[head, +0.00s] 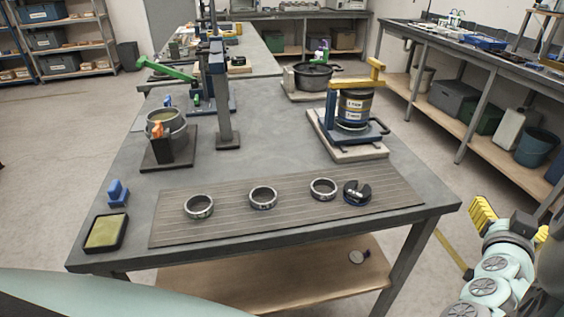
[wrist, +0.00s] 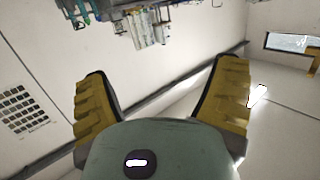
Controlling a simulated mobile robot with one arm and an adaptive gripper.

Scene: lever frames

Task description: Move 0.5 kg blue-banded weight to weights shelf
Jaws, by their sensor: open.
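A dark slotted weight (head: 357,193) lies at the right end of a striped mat (head: 230,225) on the table; its band looks bluish. Three metal rings also lie on the mat: a left ring (head: 199,207) with a greenish tint, a middle ring (head: 263,197) with a bluish tint, and a right ring (head: 323,188). I cannot tell the mass markings.
A blue-framed press (head: 333,122) with a dark can stands behind the mat's right end. A pot stand (head: 166,140), a post (head: 226,110) and a yellow-green pad (head: 105,232) stand on the left. Floor between the table and the right bench (head: 470,60) looks clear.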

